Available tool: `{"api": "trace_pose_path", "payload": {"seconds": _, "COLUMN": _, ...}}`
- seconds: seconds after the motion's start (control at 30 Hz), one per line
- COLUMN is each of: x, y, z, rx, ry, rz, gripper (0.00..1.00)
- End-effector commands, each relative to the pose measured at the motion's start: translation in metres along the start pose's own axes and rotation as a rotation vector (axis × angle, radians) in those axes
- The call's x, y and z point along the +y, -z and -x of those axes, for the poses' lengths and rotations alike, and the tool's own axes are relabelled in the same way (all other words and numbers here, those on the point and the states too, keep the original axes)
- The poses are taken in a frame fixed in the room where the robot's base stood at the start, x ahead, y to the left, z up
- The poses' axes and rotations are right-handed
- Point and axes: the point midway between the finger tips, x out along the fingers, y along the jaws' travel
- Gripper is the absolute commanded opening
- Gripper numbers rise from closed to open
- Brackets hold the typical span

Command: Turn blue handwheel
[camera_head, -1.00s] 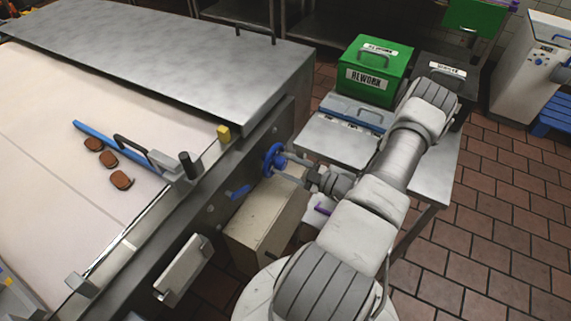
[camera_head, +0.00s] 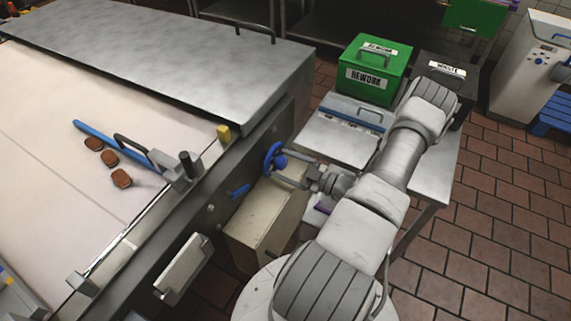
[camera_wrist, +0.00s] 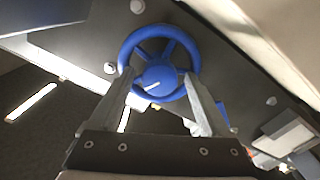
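The blue handwheel (camera_head: 274,160) is mounted on the side of the grey machine. In the wrist view the handwheel (camera_wrist: 160,65) shows face-on, with spokes and a blue hub bearing a pale mark. My gripper (camera_head: 292,166) is at the wheel from the right. In the wrist view my gripper (camera_wrist: 160,92) is open, its two fingers spread apart at the lower left and lower right of the rim. The fingertips overlap the rim in the picture; I cannot tell whether they touch it.
A blue lever (camera_head: 239,191) sits below the wheel on the machine side. A beige box (camera_head: 262,225) stands under my gripper. Brown pieces (camera_head: 121,178) lie on the belt.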

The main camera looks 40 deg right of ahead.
Motion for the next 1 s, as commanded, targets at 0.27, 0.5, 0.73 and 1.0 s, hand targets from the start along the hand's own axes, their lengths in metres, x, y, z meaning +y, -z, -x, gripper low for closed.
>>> {"api": "trace_pose_path", "payload": {"seconds": 0.27, "x": 0.000, "y": 0.000, "z": 0.001, "rx": 0.000, "ry": -0.001, "rz": 0.001, "gripper": 0.81}}
{"api": "trace_pose_path", "payload": {"seconds": 0.5, "x": 0.001, "y": -0.001, "z": 0.028, "rx": -0.003, "ry": -0.003, "rz": 0.001, "gripper": 0.81}}
{"api": "trace_pose_path", "payload": {"seconds": 0.73, "x": 0.001, "y": -0.002, "z": 0.084, "rx": -0.004, "ry": -0.004, "rz": 0.002, "gripper": 0.81}}
{"api": "trace_pose_path", "payload": {"seconds": 1.0, "x": 0.000, "y": -0.001, "z": 0.145, "rx": -0.003, "ry": -0.003, "rz": 0.002, "gripper": 0.81}}
